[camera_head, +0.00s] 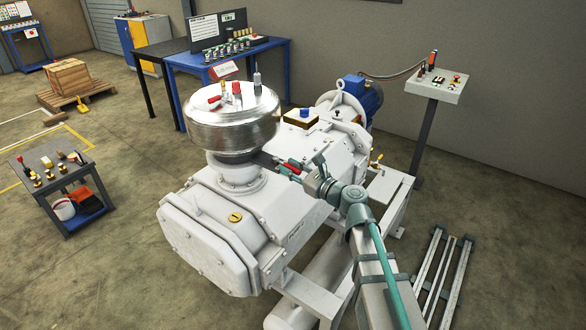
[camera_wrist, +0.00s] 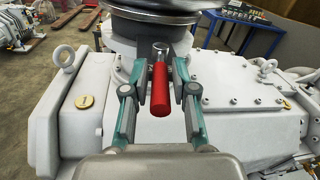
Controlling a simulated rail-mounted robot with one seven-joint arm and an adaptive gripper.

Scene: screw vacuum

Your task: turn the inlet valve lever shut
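The inlet valve lever has a red grip (camera_wrist: 160,88) with a metal end, and it points toward the camera in the wrist view. It sits just below the dark round flange of the silver vessel (camera_head: 232,121). A bit of the red grip also shows in the head view (camera_head: 291,168), partly hidden by my gripper. My gripper (camera_wrist: 160,72) has one finger on each side of the grip, with narrow gaps visible between grip and fingers. In the head view my gripper (camera_head: 275,163) reaches in from the right, below the vessel.
The white pump housing (camera_head: 222,222) lies under and around the lever. Lifting eyes (camera_wrist: 63,57) rise from it. Red-capped fittings (camera_head: 237,90) stand on the vessel. A control pedestal (camera_head: 435,86) stands at right, a blue table (camera_head: 215,62) behind, and a tool cart (camera_head: 52,178) at left.

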